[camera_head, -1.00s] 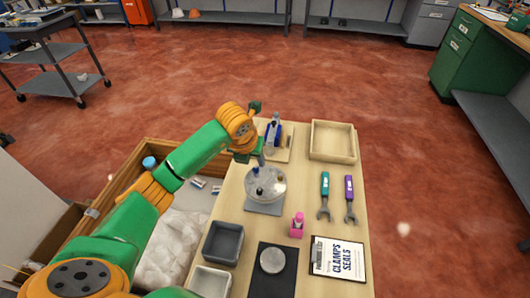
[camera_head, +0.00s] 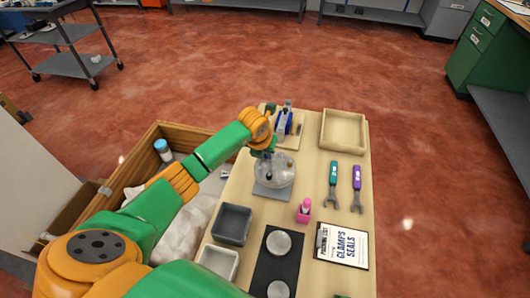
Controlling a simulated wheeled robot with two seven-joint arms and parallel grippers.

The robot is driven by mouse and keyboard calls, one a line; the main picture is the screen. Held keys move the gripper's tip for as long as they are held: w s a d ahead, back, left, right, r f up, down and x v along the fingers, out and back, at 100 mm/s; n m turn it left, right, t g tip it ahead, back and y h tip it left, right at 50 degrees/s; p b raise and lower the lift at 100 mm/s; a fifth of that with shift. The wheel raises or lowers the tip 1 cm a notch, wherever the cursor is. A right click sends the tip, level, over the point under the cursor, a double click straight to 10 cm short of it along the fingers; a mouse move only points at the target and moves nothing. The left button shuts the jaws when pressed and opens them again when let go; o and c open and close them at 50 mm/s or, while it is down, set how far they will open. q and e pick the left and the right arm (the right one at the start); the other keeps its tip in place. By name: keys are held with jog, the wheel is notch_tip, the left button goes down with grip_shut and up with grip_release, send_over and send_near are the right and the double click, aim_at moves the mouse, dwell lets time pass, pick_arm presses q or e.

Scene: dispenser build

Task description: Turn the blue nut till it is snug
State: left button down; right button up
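A round clear dispenser part (camera_head: 283,174) stands on a grey base plate (camera_head: 270,192) on the table. Small fittings stick up from its top. A dark bluish one (camera_head: 268,174) sits on its left side; it may be the blue nut, but it is too small to be sure. My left gripper (camera_head: 266,153) points down at the back left edge of the clear part, close above the dark fitting. Its fingers are small and partly hidden by my wrist, so I cannot tell whether they are open or touch anything. My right gripper is out of view.
A blue device (camera_head: 283,124) stands on a wooden board behind. A black mat (camera_head: 277,265) holds pale discs.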

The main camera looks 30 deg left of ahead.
pick_arm(q)
jog(key=m+b, duration=0.1)
jog(key=m+h+b, duration=0.1)
jog(key=m, duration=0.1)
jog(key=shift+a+f+b, duration=0.2)
jog(key=shift+a+b, duration=0.1)
jog(key=shift+b, duration=0.05)
jog(key=m+b, duration=0.1)
jog(key=m, duration=0.1)
jog(key=m+h+b, duration=0.1)
jog(key=b, duration=0.1)
jog(key=shift+w+a+m+h, duration=0.1)
jog(key=shift+a+m+h, duration=0.05)
jog(key=shift+m+h, duration=0.2)
jog(key=m+g+h+b, duration=0.1)
jog(key=m+b, duration=0.1)
jog(key=m, duration=0.1)
jog(key=shift+a+r, duration=0.1)
jog(key=shift+w+r+m+h+b, duration=0.1)
jog(key=shift+m+h+b, duration=0.15)
jog(key=shift+m+b, duration=0.45)
jog(key=shift+a+m+g, duration=0.1)
jog(key=shift+m+g, duration=0.2)
jog(key=shift+m, duration=0.05)
jog(key=c, duration=0.8)
grip_release()
